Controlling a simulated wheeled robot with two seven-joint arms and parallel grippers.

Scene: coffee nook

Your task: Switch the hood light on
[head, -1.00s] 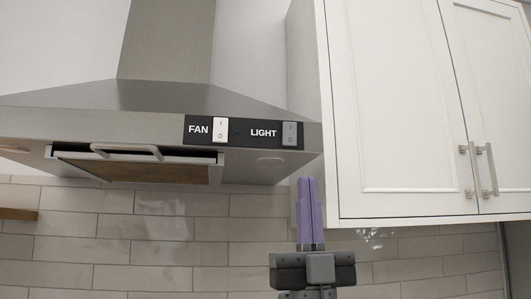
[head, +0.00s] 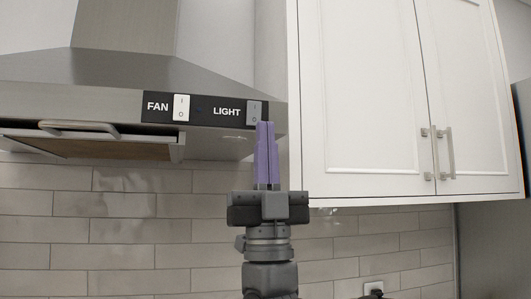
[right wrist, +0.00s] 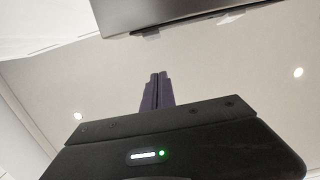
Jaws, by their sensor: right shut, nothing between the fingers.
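The range hood (head: 60,103) is at the upper left in the head view. Its dark panel has a white rocker marked FAN (head: 181,107) and a grey rocker marked LIGHT (head: 254,109) at the right end. My right gripper (head: 265,125) points upward with its purple fingers shut and empty. Its tips overlap the lower edge of the light rocker in the picture; I cannot tell whether they touch it. In the right wrist view the shut fingers (right wrist: 157,78) point up below the hood's dark edge (right wrist: 170,14). My left gripper is not in view.
A white wall cabinet (head: 365,100) with metal handles (head: 443,153) stands right of the hood. A tiled wall (head: 120,230) lies behind and below. A filter with a bar handle (head: 80,128) is under the hood.

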